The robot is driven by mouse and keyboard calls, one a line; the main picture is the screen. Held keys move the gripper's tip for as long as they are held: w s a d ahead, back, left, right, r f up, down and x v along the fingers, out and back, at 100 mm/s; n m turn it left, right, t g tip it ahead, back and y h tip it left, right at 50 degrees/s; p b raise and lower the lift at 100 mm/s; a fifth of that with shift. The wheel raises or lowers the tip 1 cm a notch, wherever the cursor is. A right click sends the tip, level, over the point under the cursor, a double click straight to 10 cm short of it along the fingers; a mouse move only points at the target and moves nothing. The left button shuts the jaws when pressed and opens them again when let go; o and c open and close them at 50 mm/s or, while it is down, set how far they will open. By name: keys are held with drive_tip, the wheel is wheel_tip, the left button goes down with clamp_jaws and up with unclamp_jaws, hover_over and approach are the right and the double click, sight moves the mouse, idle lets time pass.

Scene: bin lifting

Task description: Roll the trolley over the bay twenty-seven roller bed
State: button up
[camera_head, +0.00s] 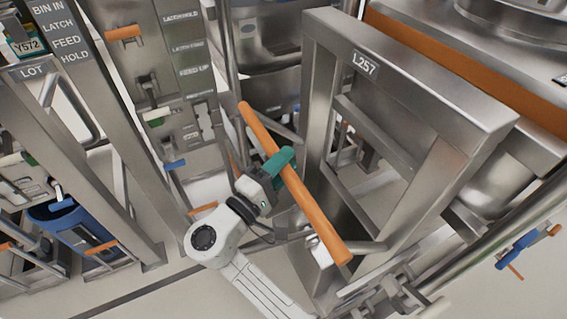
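A long orange bar (318,217) runs diagonally through the middle of the view, next to a steel frame with an L257 plate (365,64). It looks like a push handle, with a metal bracket near its lower end. My gripper (281,163) has teal fingers closed around the upper-middle part of this bar; the far finger is mostly hidden behind it. My white wrist and forearm come up from the bottom centre. I cannot tell for certain which steel frame is the trolley. No roller bed or bay twenty-seven label is readable.
A steel post with a BIN IN, LATCH, FEED, HOLD sign (62,28) and a LOT plate (33,71) stands left. A panel with orange, green and blue handles (178,65) stands behind. A blue bin (72,226) sits lower left. Some bare floor (165,285) shows at the bottom.

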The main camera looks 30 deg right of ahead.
clamp_jaws()
drive_tip(key=shift+d, duration=0.1)
